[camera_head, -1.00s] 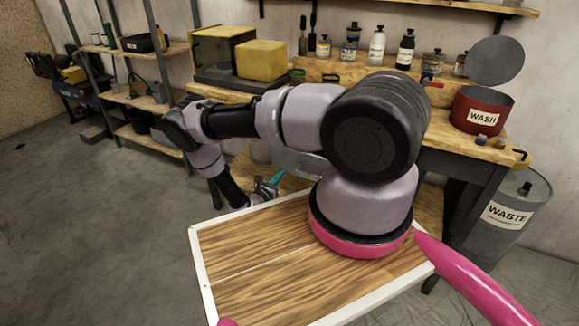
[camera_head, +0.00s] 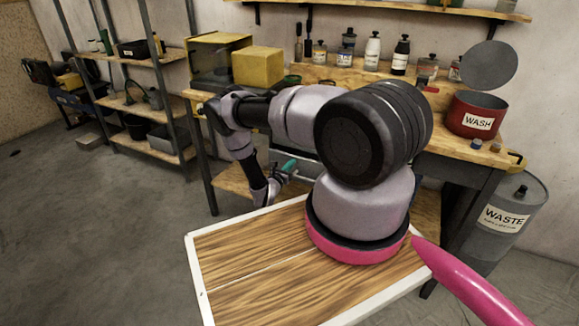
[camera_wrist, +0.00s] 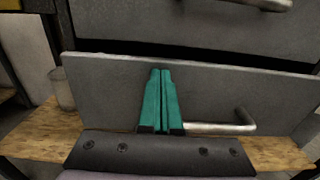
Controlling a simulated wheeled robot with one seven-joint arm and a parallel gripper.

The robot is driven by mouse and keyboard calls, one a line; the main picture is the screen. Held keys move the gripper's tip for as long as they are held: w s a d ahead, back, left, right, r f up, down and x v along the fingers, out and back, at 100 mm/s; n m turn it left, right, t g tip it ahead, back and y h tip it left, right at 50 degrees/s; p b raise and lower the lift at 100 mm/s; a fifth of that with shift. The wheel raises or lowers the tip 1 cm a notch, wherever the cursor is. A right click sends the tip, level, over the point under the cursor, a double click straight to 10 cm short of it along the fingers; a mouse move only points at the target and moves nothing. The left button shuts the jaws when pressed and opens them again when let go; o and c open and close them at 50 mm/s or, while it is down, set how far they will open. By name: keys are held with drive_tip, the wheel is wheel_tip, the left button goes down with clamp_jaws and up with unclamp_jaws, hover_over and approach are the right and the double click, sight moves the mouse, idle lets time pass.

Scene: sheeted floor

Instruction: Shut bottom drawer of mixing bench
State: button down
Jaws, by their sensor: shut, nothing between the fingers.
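The bottom drawer (camera_wrist: 100,92) of the mixing bench fills the middle of the wrist view. It has a grey front with a silver bar handle (camera_wrist: 235,125). A dark gap lies above its top edge, so it appears to stand out from the bench. My gripper (camera_wrist: 160,72) has its two teal fingers shut together and empty. The fingers are over the drawer front and hide the handle's left part. I cannot tell if they touch the front. In the head view my gripper (camera_head: 290,166) is by the bench's lower front, and my arm hides most of the drawer.
Another grey drawer front (camera_wrist: 180,22) with a handle is above. The bench top (camera_head: 455,127) carries a red WASH pot (camera_head: 475,112), a yellow box (camera_head: 257,66) and bottles. A WASTE drum (camera_head: 510,215) stands right, shelving (camera_head: 140,100) left. The floor (camera_head: 90,230) at left is clear.

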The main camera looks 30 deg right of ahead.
sight(296, 156)
drive_tip(key=x, duration=0.5)
drive_tip(key=shift+r, duration=0.1)
drive_tip(key=shift+r, duration=0.1)
